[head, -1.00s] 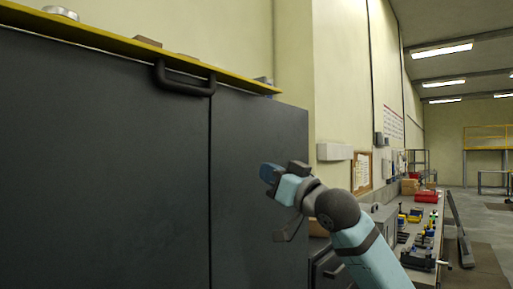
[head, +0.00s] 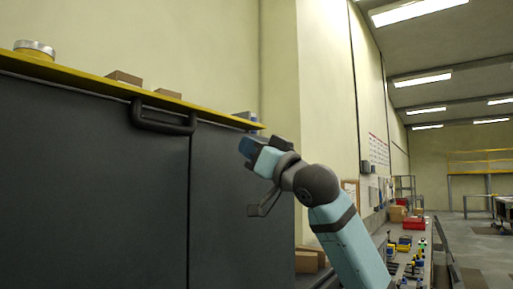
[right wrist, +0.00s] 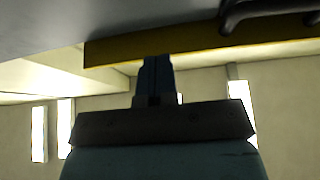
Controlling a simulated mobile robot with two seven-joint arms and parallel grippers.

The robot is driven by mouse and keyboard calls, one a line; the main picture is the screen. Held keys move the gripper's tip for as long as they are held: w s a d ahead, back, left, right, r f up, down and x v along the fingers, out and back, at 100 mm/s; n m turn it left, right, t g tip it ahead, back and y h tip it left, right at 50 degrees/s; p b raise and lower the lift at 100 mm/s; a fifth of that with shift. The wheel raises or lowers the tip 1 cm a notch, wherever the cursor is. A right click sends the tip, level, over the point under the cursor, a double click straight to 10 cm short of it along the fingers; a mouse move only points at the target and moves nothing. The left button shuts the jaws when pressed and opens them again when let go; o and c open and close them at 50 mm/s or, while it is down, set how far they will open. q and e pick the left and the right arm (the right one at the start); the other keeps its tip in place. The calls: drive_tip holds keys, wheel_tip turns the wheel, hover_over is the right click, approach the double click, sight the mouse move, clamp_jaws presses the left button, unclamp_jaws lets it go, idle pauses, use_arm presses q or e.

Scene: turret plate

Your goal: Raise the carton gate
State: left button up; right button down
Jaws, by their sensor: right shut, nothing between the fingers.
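A large dark grey panel (head: 85,190) fills the left of the head view; no other part there looks more like the carton gate. A black bar handle (head: 163,120) sits near its top edge, left of a vertical seam. My right gripper (head: 245,147) is shut and empty, to the right of the handle and slightly lower, in front of the right-hand panel section. In the right wrist view its blue fingers (right wrist: 157,75) are together, with part of the handle (right wrist: 265,12) at the top right, apart from them. My left gripper is not in view.
A yellow ledge (head: 65,73) runs along the panel top, bearing a round tin (head: 35,49) and small cartons (head: 125,77). Brown boxes (head: 306,260) stand low behind my right arm. A bench with several tools (head: 404,246) lies right. Open floor shows at far right.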

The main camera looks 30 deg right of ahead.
sight(233, 118)
drive_tip(key=shift+p+x, duration=1.2)
drive_tip(key=shift+x, duration=1.55)
drive_tip(key=shift+s+r+p, duration=0.1)
drive_tip(key=shift+r+p, duration=0.65)
drive_tip(key=shift+r, duration=1.3)
drive_tip(key=shift+w+r+p, duration=0.3)
drive_tip(key=shift+r+p, duration=0.15)
drive_tip(key=shift+r, duration=0.4)
drive_tip(key=shift+w+a+r+p, duration=0.15)
drive_tip(key=shift+r+p, duration=0.15)
drive_tip(key=shift+p, duration=0.15)
drive_tip(key=shift+p+x, duration=0.75)
drive_tip(key=shift+p, duration=0.2)
drive_tip(key=shift+w+a+r+p, duration=0.2)
drive_tip(key=shift+w+r+p, duration=0.05)
drive_tip(key=shift+w+p, duration=0.4)
drive_tip(key=shift+s+f+b, duration=0.15)
drive_tip(key=shift+f+b, duration=0.1)
drive_tip(key=shift+b, duration=0.05)
drive_tip(key=shift+s+d+f, duration=0.15)
drive_tip(key=shift+s+f, duration=0.05)
drive_tip(key=shift+s, duration=0.1)
drive_tip(key=r+b+v, duration=0.1)
drive_tip(key=b+v, duration=0.2)
drive_tip(key=v, duration=0.4)
drive_tip(key=shift+s+d, duration=0.2)
drive_tip(key=shift+s, duration=0.3)
